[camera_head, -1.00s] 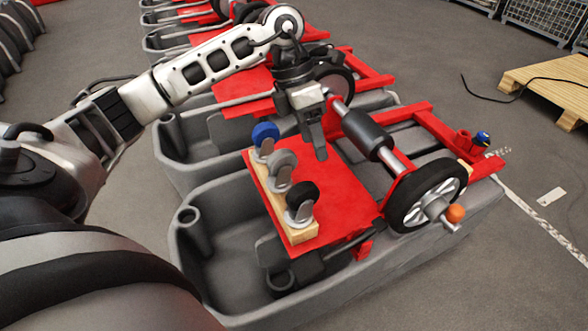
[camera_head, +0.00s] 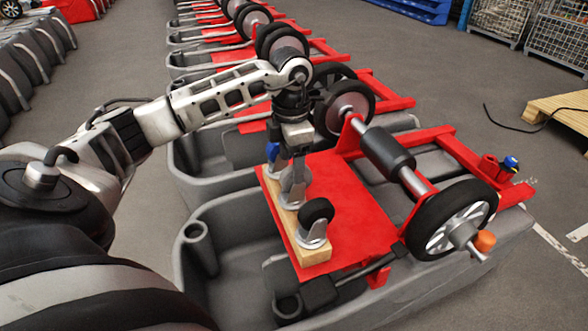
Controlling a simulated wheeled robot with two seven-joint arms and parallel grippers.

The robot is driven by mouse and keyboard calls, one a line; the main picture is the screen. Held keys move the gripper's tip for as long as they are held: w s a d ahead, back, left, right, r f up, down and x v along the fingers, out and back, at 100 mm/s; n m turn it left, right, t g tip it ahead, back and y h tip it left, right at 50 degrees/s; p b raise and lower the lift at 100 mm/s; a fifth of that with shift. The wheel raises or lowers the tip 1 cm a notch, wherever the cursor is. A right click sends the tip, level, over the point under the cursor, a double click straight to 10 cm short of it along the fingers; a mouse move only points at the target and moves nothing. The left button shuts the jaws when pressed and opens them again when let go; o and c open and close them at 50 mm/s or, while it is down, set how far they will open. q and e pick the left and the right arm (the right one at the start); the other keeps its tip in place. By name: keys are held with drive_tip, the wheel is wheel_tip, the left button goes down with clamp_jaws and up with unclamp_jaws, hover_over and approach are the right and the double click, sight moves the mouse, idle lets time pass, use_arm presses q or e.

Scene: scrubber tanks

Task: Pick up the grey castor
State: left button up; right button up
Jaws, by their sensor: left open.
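The grey castor (camera_head: 289,195) stands in the middle of a short row on a wooden block (camera_head: 278,215). My left gripper (camera_head: 297,172) is open and points down right over it, hiding much of its wheel. I cannot tell whether the fingers touch it. A blue castor (camera_head: 272,152) is behind it, partly hidden by the gripper. A black castor (camera_head: 315,213) stands at the near end of the block. My right gripper is not in view.
The block lies on a red plate (camera_head: 350,210) over a grey tank (camera_head: 215,215). An axle with a dark roller (camera_head: 387,150) and a black-tyred wheel (camera_head: 450,220) lies to the right. More tanks stand behind. A pallet (camera_head: 560,112) is at the far right.

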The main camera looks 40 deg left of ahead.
sight(295, 190)
use_arm(q)
drive_tip(key=f, duration=0.1)
drive_tip(key=f+b, duration=0.1)
drive_tip(key=f, duration=0.2)
drive_tip(key=shift+w+f+b, duration=0.35)
drive_tip(key=shift+b, duration=0.05)
drive_tip(key=shift+f, duration=0.2)
drive_tip(key=shift+r, duration=0.1)
drive_tip(key=c, duration=1.3)
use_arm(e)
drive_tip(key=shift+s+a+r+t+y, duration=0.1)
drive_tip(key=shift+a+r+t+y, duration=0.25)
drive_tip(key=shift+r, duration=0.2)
use_arm(q)
drive_tip(key=shift+r, duration=0.15)
